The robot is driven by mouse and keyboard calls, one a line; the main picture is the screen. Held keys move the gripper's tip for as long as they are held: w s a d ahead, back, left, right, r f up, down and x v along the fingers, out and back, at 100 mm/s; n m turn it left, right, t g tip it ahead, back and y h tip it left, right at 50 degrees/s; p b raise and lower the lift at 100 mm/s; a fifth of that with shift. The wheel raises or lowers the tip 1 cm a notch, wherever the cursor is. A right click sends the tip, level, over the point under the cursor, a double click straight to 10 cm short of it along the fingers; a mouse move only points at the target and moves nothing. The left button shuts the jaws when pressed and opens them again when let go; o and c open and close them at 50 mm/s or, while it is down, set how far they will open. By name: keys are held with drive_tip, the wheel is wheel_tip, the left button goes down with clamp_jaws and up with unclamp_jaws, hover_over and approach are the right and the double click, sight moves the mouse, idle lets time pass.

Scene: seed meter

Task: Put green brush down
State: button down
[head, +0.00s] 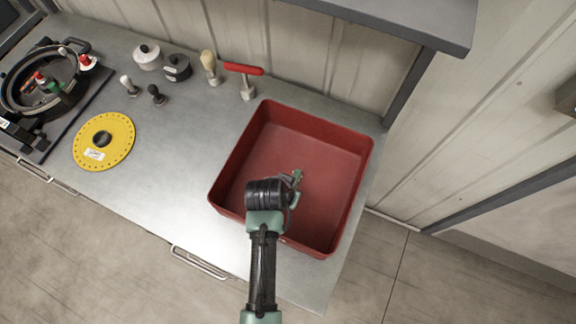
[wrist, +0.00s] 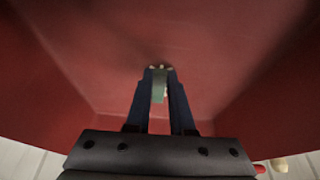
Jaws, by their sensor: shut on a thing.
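My gripper (head: 293,184) is over the inside of the red tray (head: 229,175), toward its front middle. In the wrist view its two dark fingers (wrist: 160,76) are shut on the green brush (wrist: 159,89), a small grey-green piece with a pale end between the fingertips. In the head view a small green part shows at the gripper's tip, and I cannot tell how much of it is the brush. The brush is partly hidden by the fingers. A dark shadow lies on the red tray surface just beyond the tips; contact is unclear.
The tray is otherwise empty, with raised walls around. Behind it stand a red-handled tool (head: 246,78) and a wooden-knobbed piece (head: 209,65). Left are several small knobs and weights, a yellow disc (head: 104,141) and a round machine (head: 42,84). A shelf (head: 405,20) overhangs the back.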

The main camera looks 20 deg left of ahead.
drive_tip(key=c, duration=0.8)
unclamp_jaws()
drive_tip(key=shift+f, duration=0.1)
drive_tip(key=shift+r, duration=0.3)
drive_tip(key=v, duration=1.1)
drive_tip(key=shift+s+r, duration=0.2)
drive_tip(key=shift+r, duration=0.15)
drive_tip(key=shift+s+f, duration=0.1)
